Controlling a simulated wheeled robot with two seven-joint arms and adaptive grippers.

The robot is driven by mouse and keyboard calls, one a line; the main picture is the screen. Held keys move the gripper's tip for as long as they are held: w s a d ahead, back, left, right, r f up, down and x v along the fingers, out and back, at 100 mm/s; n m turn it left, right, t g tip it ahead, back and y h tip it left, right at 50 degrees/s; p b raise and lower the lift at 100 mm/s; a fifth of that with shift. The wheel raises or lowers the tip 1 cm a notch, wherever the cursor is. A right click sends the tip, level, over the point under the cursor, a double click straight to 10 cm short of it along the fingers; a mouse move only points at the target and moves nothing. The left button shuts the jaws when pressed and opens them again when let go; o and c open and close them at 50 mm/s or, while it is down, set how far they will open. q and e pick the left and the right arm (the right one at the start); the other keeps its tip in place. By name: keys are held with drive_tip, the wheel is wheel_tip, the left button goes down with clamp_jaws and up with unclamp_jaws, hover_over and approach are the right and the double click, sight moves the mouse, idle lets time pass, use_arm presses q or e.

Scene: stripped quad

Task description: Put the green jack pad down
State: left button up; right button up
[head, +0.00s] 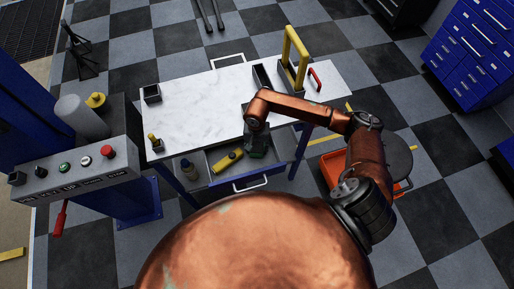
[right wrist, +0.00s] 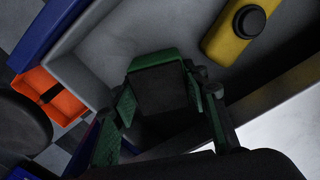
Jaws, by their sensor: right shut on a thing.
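The green jack pad (right wrist: 158,60) is a block with green sides and a dark face. It sits between the fingers of my right gripper (right wrist: 168,108) in the right wrist view. The gripper is shut on it. In the head view my right gripper (head: 256,143) reaches down over the right part of the open drawer (head: 268,173), below the table's front edge. The pad shows there only as a small dark green patch. I cannot tell whether the pad touches the drawer floor. My left gripper is not in view.
A yellow device with a black button (head: 229,159) lies in the drawer left of my gripper, and a dark bottle (head: 189,169) stands at its left end. The white tabletop (head: 205,105) is above. An orange bin (head: 332,172) and a round stool (head: 388,156) are to the right.

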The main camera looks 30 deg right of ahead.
sight(257, 147)
drive_tip(key=shift+f, duration=0.1)
drive_tip(key=shift+f, duration=0.15)
drive_tip(key=o, duration=1.4)
wheel_tip(257, 147, up, 12)
